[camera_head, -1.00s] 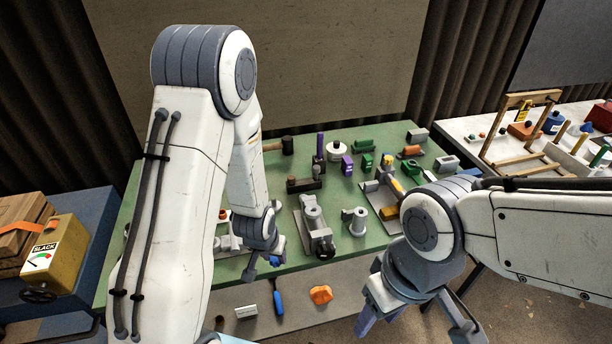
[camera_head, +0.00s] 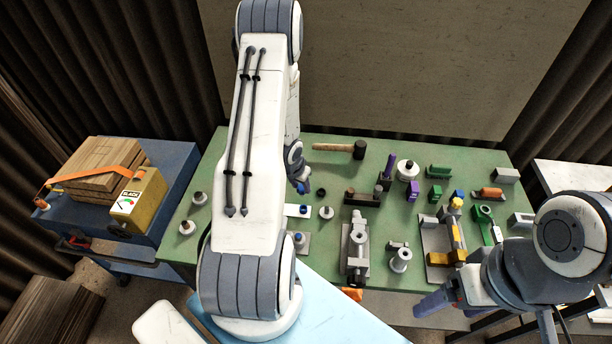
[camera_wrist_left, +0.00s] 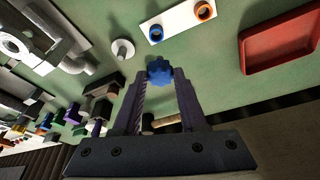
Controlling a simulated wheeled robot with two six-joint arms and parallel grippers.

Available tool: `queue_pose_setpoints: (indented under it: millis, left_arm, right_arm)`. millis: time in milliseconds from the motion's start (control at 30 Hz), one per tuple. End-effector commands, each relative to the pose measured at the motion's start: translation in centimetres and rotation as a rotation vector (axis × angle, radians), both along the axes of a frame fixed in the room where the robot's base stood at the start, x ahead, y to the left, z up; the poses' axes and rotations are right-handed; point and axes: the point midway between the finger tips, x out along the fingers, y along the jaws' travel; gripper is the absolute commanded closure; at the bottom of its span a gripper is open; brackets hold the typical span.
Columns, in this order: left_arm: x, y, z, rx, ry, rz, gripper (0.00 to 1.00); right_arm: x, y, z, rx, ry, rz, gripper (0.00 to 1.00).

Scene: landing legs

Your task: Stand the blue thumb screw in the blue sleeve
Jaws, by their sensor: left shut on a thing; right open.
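The blue thumb screw (camera_wrist_left: 160,70) is held between the fingertips of my left gripper (camera_wrist_left: 158,82). In the head view this gripper (camera_head: 302,187) is mostly hidden behind my left arm. The blue sleeve (camera_wrist_left: 156,33) is a short open ring on a white plate (camera_wrist_left: 178,22), which also carries an orange sleeve (camera_wrist_left: 205,10). In the left wrist view the screw appears just below the blue sleeve and apart from it; the height between them is unclear.
A grey flanged peg (camera_wrist_left: 122,50) stands next to the white plate. A red tray (camera_wrist_left: 280,42) lies to its right in the wrist view. A mallet (camera_head: 340,148) lies behind. A grey vise-like fixture (camera_head: 356,250) and several coloured blocks crowd the table's right side.

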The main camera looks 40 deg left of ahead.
Motion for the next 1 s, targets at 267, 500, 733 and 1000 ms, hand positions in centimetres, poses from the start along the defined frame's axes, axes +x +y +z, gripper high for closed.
queue_pose_setpoints:
  millis: [267,500,733,1000]
  left_arm:
    - [0.2,-0.4,0.0,0.000,-0.001,-0.010,1.00]
    - [0.0,-0.3,-1.0,0.001,-0.002,-0.025,1.00]
    - [0.0,-0.2,-3.2,0.000,-0.002,-0.023,1.00]
    - [0.0,-0.2,-5.5,0.000,-0.001,-0.024,1.00]
  right_arm:
    - [0.0,0.0,0.0,0.000,0.000,0.000,0.17]
    - [0.0,0.0,-0.6,0.000,0.000,0.000,0.17]
    - [0.0,0.0,-2.6,0.000,0.000,0.002,0.17]
    - [0.0,0.0,-4.5,0.000,0.000,0.000,0.17]
